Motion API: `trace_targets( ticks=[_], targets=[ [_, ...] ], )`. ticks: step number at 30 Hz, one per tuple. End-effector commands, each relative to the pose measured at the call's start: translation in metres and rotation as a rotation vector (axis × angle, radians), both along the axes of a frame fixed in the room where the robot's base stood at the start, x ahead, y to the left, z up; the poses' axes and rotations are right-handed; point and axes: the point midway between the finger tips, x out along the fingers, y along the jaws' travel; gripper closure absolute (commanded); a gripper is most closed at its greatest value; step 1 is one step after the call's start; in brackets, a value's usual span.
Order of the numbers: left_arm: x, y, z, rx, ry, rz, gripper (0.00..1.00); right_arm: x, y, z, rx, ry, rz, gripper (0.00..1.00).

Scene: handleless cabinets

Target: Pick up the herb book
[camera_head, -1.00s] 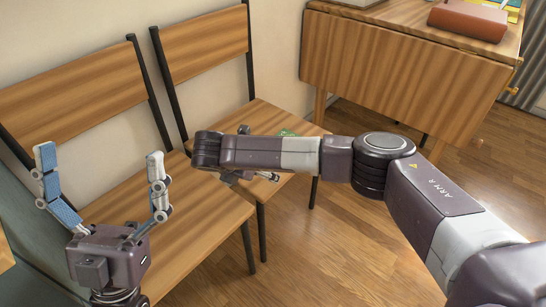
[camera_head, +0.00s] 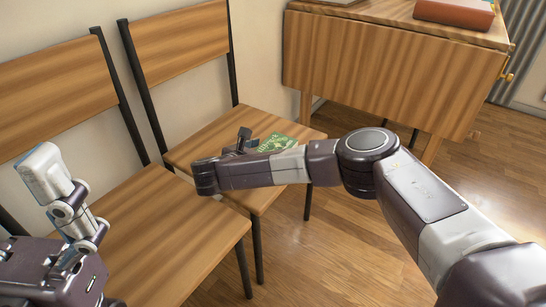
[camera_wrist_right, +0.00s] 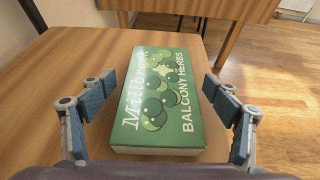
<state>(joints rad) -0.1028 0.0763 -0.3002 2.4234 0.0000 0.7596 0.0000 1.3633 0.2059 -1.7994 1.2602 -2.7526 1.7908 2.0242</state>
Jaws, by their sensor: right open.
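The herb book (camera_wrist_right: 158,100) is green, with "Balcony Herbs" on its cover, and lies flat on a wooden chair seat. In the head view the herb book (camera_head: 276,143) is partly hidden behind my right arm. My right gripper (camera_wrist_right: 158,86) is open, with one blue-padded finger on each side of the book. Gaps show between the fingers and the book. In the head view my right gripper (camera_head: 243,141) is mostly hidden by its own arm.
A nearer wooden chair (camera_head: 170,225) stands beside the book's chair (camera_head: 213,140). A wooden drop-leaf table (camera_head: 390,70) stands behind, with a red-brown object (camera_head: 454,13) on top. Open wooden floor (camera_head: 330,250) lies to the right.

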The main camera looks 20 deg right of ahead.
Motion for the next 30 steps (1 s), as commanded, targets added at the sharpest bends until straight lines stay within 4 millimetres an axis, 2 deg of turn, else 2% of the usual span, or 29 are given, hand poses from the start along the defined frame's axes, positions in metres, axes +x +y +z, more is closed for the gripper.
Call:
trace_targets(
  ticks=[9,23,30],
  targets=[
    [-0.0001,-0.0004,0.0019,0.001,-0.008,0.000,0.04,0.0039,-0.0045,-0.0017,0.000,0.000,0.001,0.19],
    [0.0001,-0.0006,0.0018,0.002,-0.008,0.000,0.04,0.0037,-0.0041,-0.0020,0.001,0.000,0.001,0.69],
    [0.0000,-0.0006,0.0023,0.001,-0.008,0.000,0.04,0.0041,-0.0040,-0.0003,0.001,-0.001,0.001,0.69]
  ],
)
